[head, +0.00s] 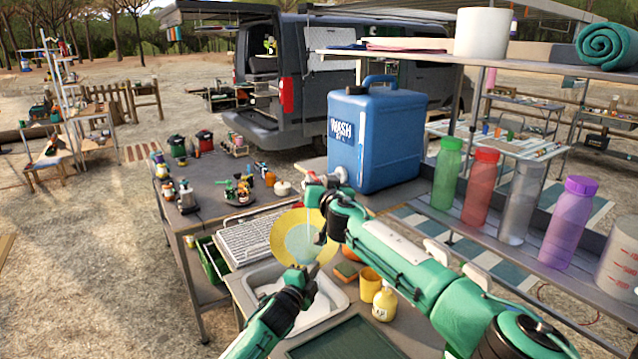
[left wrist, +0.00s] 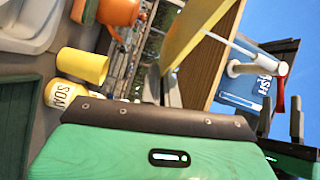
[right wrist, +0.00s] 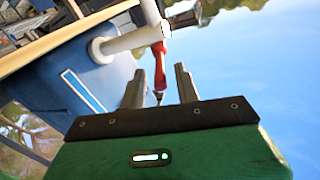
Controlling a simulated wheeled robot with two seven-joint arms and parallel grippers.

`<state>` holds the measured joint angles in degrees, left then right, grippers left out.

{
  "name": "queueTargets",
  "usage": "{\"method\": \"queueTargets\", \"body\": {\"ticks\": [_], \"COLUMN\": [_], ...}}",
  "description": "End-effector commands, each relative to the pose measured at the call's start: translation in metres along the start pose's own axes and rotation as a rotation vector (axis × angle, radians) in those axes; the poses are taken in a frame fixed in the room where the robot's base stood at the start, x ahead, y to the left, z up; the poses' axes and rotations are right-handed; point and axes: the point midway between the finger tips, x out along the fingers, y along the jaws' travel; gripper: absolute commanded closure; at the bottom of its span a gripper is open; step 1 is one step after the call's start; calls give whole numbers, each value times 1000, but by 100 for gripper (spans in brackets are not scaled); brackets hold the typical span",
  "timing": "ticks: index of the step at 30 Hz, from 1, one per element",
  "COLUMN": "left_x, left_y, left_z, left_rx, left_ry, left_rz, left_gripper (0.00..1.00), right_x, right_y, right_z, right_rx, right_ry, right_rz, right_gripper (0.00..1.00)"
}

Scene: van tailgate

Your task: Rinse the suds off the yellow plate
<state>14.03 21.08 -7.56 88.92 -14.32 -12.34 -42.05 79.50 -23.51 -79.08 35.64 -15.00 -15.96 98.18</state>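The yellow plate (head: 283,240) is tilted up above the sink (head: 338,296), with a paler middle; I cannot tell whether that is suds. My left gripper (head: 306,272) is shut on its lower edge, and the plate also shows edge-on in the left wrist view (left wrist: 188,28). The blue water jug (head: 378,140) stands behind, its white tap (left wrist: 243,68) above the plate. A thin pale stream runs from the tap to the plate. My right gripper (right wrist: 160,88) is at the tap, fingers apart with the red lever (right wrist: 160,65) between them.
A white dish rack (head: 245,240) is left of the plate. A dark green mat (head: 345,340) lies in front. Several bottles line the right shelf.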

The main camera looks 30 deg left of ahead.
Motion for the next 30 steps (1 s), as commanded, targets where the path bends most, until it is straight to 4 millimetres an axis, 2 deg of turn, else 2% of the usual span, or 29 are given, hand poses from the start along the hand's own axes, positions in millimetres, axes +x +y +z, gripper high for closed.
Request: {"method": "queueTargets", "body": {"ticks": [1,6,16,30], "left_x": [0,0,0,0], "left_y": [-1,-1,-1,-1], "left_z": [0,0,0,0], "left_rx": [0,1,1,1], "left_ry": [1,1,1,1], "left_rz": [-2,-2,-2,-2], "left_gripper": [100,100,100,100], "right_x": [0,0,0,3], "right_y": [0,0,3,18], "right_z": [0,0,1,1], "right_rx": [0,0,1,-4], "right_ry": [0,0,-8,-55], "right_rz": [0,0,-19,-241], "right_gripper": [68,100,100,100]}}
